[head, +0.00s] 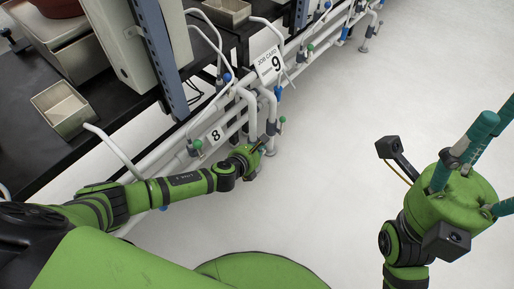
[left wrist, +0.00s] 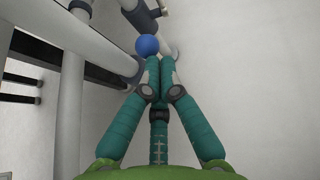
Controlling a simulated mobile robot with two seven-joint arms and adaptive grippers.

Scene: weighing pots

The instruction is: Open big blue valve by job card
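The job card (head: 268,64) reads "JOB CARD 9" and stands by the pipes at the upper middle of the head view. My left gripper (head: 260,149) is low beside the white pipes, below the card. In the left wrist view, its teal fingers (left wrist: 160,74) are drawn together at the tips. A blue ball knob (left wrist: 148,46) is just beyond the tips; I cannot tell whether they touch it. A blue ball (head: 228,77) and a blue handle (head: 278,93) are on the pipes higher up. My right gripper (head: 489,160) is open and empty over the floor.
A plate marked 8 (head: 215,135) is on the pipes, left of the card. Green-knobbed valves (head: 197,144) sit along the pipes. A black bench (head: 30,130) holds metal trays (head: 64,109) at the left. The pale floor on the right is clear.

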